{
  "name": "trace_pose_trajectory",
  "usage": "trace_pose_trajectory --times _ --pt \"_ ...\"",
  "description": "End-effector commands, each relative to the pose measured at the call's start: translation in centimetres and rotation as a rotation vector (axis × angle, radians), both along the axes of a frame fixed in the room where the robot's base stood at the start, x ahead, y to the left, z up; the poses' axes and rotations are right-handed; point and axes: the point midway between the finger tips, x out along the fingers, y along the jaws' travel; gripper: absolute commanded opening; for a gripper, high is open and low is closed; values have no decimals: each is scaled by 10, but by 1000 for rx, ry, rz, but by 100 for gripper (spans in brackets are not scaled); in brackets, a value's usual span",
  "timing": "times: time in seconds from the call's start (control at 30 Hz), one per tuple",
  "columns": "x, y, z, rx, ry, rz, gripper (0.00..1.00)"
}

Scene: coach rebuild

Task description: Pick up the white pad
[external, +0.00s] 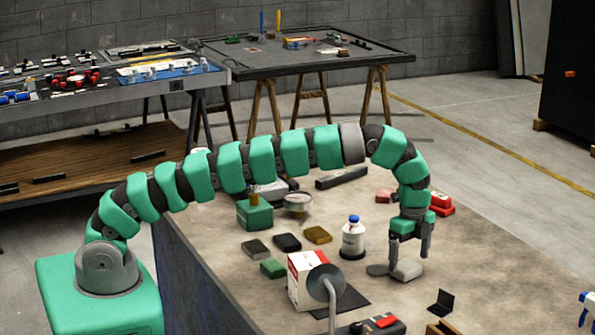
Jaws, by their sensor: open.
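The white pad (406,270) looks like a rounded, pale grey-white block lying on the bench top, right of the white bottle. Nothing shows held between the fingers.
A white bottle with a blue cap (352,240), a red-and-white box (304,281) and several coloured pads stand to the left. A black bracket (441,303) lies in front. Red items (440,204) sit behind.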

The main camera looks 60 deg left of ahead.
Motion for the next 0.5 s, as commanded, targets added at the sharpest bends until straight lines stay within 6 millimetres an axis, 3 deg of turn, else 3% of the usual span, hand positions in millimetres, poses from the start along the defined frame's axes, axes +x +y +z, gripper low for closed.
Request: trace_pose_trajectory --times 0.2,0.47,0.5 --pt "-2 0 -27 2 3 0 85" --pt "-1 0 -30 0 0 0 85" --pt "-1 0 -30 0 0 0 77"
